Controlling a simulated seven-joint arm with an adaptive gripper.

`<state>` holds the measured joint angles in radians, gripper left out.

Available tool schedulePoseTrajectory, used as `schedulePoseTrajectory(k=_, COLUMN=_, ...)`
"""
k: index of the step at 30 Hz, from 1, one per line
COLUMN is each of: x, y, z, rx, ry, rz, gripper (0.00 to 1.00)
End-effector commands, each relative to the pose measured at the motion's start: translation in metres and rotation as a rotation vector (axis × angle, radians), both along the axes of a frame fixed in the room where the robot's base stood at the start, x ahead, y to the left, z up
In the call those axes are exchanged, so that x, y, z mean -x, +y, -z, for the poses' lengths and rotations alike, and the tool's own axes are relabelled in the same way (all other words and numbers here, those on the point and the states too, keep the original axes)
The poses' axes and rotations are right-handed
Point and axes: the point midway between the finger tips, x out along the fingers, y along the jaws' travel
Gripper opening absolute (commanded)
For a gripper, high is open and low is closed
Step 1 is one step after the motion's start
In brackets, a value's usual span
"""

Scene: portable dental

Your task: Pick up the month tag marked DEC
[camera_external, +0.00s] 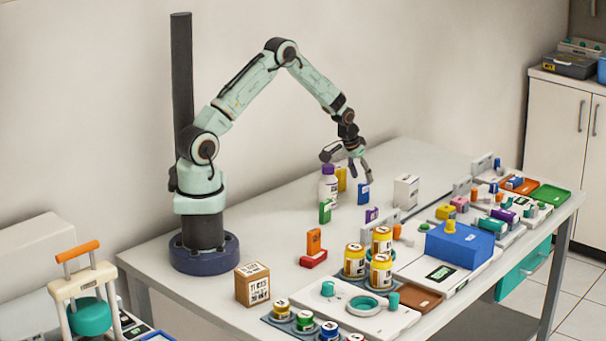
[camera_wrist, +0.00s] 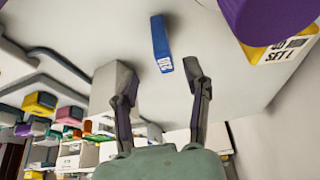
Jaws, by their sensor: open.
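A blue tag (camera_external: 364,193) stands upright on the table below my gripper. In the wrist view the blue tag (camera_wrist: 160,38) lies ahead of the fingertips, in line with the gap, with a small white label on its end that I cannot read for certain. My gripper (camera_external: 357,171) is open and empty, pointing down above the table. In the wrist view my gripper (camera_wrist: 160,78) has its two fingers apart, neither touching the tag. Other small tags are green (camera_external: 325,211), purple (camera_external: 371,214), orange (camera_external: 313,241) and yellow (camera_external: 341,180); their markings are unreadable.
A white bottle with a purple cap (camera_external: 328,187) stands close left of my gripper. A white box (camera_external: 406,191) stands to its right. The table left of the tags is mostly clear.

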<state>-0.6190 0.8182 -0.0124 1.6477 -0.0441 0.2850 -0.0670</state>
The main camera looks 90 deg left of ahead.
Motion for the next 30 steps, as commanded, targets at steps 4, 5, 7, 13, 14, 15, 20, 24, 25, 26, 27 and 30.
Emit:
schedulePoseTrajectory(k=4, x=-0.001, y=0.008, z=0.015, rx=0.001, ry=0.001, rz=-0.011, gripper=0.48)
schedulePoseTrajectory(k=5, x=-0.003, y=0.009, z=0.02, rx=0.001, ry=0.001, rz=-0.011, gripper=0.48)
schedulePoseTrajectory(k=7, x=-0.006, y=0.012, z=0.032, rx=0.001, ry=0.002, rz=-0.01, gripper=0.48)
schedulePoseTrajectory(k=13, x=-0.014, y=0.019, z=0.055, rx=0.0, ry=0.0, rz=-0.01, gripper=0.48)
schedulePoseTrajectory(k=14, x=-0.015, y=0.02, z=0.057, rx=-0.001, ry=-0.001, rz=-0.01, gripper=0.48)
schedulePoseTrajectory(k=15, x=-0.016, y=0.02, z=0.058, rx=-0.001, ry=-0.001, rz=-0.01, gripper=0.48)
schedulePoseTrajectory(k=20, x=-0.017, y=0.02, z=0.061, rx=-0.001, ry=0.0, rz=-0.009, gripper=0.48)
schedulePoseTrajectory(k=24, x=-0.016, y=0.02, z=0.06, rx=-0.001, ry=0.0, rz=-0.009, gripper=0.38)
schedulePoseTrajectory(k=25, x=-0.016, y=0.02, z=0.06, rx=-0.001, ry=0.0, rz=-0.009, gripper=0.29)
schedulePoseTrajectory(k=26, x=-0.017, y=0.02, z=0.06, rx=-0.001, ry=0.0, rz=-0.009, gripper=0.2)
schedulePoseTrajectory(k=27, x=-0.016, y=0.02, z=0.06, rx=-0.001, ry=0.0, rz=-0.009, gripper=0.07)
schedulePoseTrajectory(k=30, x=-0.016, y=0.02, z=0.06, rx=-0.001, ry=0.0, rz=-0.009, gripper=0.0)
